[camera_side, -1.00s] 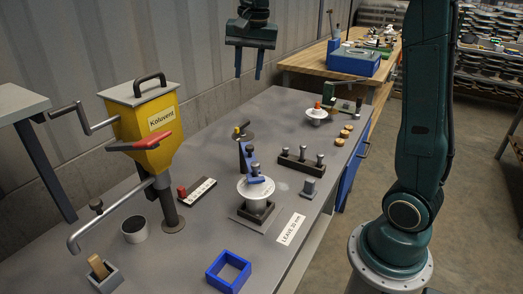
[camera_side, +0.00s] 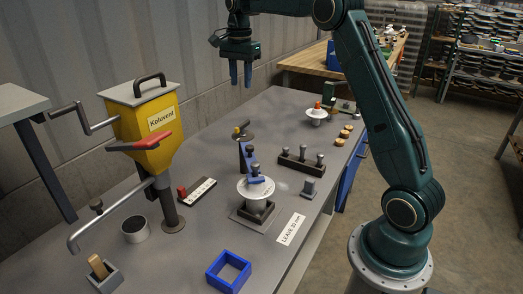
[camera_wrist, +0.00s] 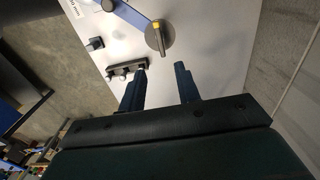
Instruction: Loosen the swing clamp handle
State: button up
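The swing clamp's blue arm (camera_side: 251,161) reaches over a stacked white insulator disc (camera_side: 255,188) at mid-bench. Behind it, a dark round piece with a yellow-tipped lever (camera_side: 241,132) looks like the handle, though I cannot be sure. In the wrist view the same yellow-tipped lever (camera_wrist: 158,38) lies across its dark disc, beside the end of the blue arm (camera_wrist: 130,14). My gripper (camera_side: 241,83) is open and empty, high above the bench's back part and well clear of the lever. Its two fingers also show apart in the wrist view (camera_wrist: 158,85).
A yellow Koluvent machine (camera_side: 155,125) with cranks stands at left. A dark rack of pegs (camera_side: 300,162), a grey block (camera_side: 309,188) and a second white insulator (camera_side: 316,114) stand right of the clamp. The wall runs close behind.

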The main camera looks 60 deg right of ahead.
aim_at(243, 124)
notch_tip(243, 124, down, 14)
jog(key=shift+r, duration=0.15)
dwell(0.7)
jog(key=shift+c, duration=0.2)
grip_shut()
